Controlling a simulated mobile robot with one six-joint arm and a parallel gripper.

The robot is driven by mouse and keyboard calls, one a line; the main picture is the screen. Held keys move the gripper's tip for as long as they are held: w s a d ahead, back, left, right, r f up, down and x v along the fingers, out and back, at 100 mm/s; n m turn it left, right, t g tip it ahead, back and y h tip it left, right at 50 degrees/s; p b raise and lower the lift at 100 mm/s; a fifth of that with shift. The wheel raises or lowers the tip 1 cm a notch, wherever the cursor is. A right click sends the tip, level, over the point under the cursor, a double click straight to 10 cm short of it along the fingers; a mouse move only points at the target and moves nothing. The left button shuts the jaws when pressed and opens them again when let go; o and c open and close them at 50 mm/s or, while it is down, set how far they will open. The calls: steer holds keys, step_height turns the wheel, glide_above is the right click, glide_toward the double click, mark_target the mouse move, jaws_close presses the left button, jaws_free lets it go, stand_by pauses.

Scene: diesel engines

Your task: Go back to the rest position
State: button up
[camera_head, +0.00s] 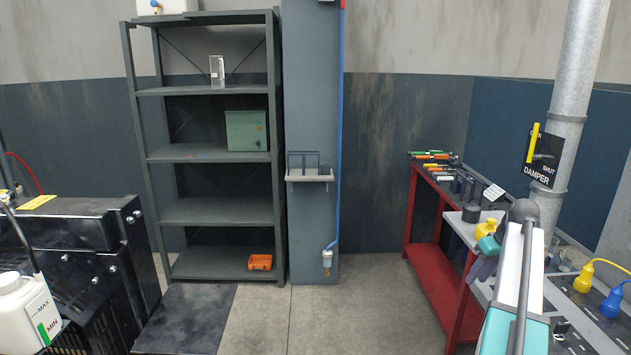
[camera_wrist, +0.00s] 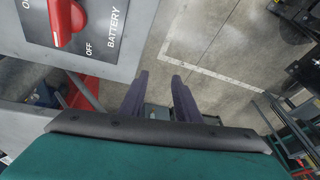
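My arm shows at the right of the head view, in front of the grey-topped bench. My gripper (camera_head: 482,268) has dark purple fingers, seen there beside the bench edge, partly hidden by the arm. In the wrist view my gripper (camera_wrist: 159,90) has its two fingers apart with a clear gap between them. Nothing is held; concrete floor shows beyond the gap. A red battery switch knob (camera_wrist: 66,22) on a grey panel lies at upper left of the wrist view, apart from the fingers.
A red bench (camera_head: 440,285) with tools stands at the right. Yellow (camera_head: 583,280) and blue (camera_head: 612,304) plugs sit near my arm. A pipe with a damper sign (camera_head: 541,172) rises behind. A dark shelf (camera_head: 215,211) stands at the back. The middle floor (camera_head: 360,310) is clear.

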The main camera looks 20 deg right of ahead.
steer(key=w+a+f+n+g+y, duration=0.1)
steer(key=w+a+f+n+g, duration=0.15)
steer(key=a+f, duration=1)
steer(key=w+a+f+n+g+y, duration=0.15)
steer(key=w+a+f, duration=0.25)
steer(key=a+f, duration=0.9)
steer(key=s+a+f+g, duration=0.1)
steer(key=s+a+f, duration=0.1)
steer(key=a+f, duration=0.3)
steer(key=s+a+f, duration=0.1)
steer(key=a+f, duration=0.2)
steer(key=a, duration=0.4)
steer(key=s+a+f+n+g, duration=0.1)
steer(key=s+a+f+g, duration=0.3)
steer(key=s+a+f, duration=1.05)
steer(key=s+a+f+m+h, duration=0.1)
steer(key=s+a+m, duration=0.1)
steer(key=s, duration=0.6)
steer(key=s+a+f+m+h, duration=0.1)
steer(key=s+f+h, duration=0.1)
steer(key=s, duration=0.6)
steer(key=shift+a+f+m, duration=0.2)
steer(key=shift+a+m, duration=0.2)
